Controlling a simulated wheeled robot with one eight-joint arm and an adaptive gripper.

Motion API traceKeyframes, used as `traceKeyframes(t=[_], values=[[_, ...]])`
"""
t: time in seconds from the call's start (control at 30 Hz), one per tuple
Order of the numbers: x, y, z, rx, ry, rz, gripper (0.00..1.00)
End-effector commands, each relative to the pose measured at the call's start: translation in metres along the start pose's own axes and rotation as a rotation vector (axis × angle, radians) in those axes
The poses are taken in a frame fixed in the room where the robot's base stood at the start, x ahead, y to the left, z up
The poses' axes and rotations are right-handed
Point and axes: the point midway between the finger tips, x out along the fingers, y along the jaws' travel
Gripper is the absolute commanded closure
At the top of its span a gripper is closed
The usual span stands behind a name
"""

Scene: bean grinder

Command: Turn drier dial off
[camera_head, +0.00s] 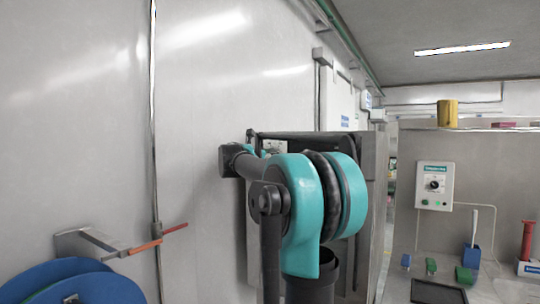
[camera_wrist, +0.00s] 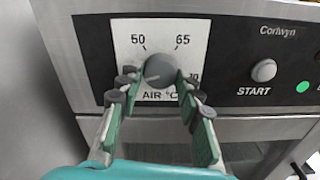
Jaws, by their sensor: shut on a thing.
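The drier dial (camera_wrist: 160,70) is a round grey knob on a white plate (camera_wrist: 189,34) in the wrist view. The plate reads 50, 65, 70 and "AIR °C". My gripper (camera_wrist: 160,78) has its green-padded fingers on both sides of the dial, shut on it. Any pointer mark on the dial cannot be made out. In the head view my teal and black arm reaches to the grey drier cabinet (camera_head: 376,160). My gripper and the dial are hidden there.
A grey START button (camera_wrist: 263,70) and a lit green lamp (camera_wrist: 303,87) sit right of the dial on the black panel. In the head view, a white wall box with a black dial (camera_head: 435,186) hangs at right. Blue round objects (camera_head: 95,290) stand at lower left.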

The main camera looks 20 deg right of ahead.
Motion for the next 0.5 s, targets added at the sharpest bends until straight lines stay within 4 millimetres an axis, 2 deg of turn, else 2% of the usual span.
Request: traceKeyframes(t=[0.33,0.37,0.5], values=[[-0.0004,-0.0008,-0.0014,0.000,0.002,-0.002,0.94],[-0.0004,-0.0009,-0.0014,0.000,0.002,-0.002,0.63],[-0.0003,-0.0007,-0.0010,0.000,0.002,-0.001,0.45]])
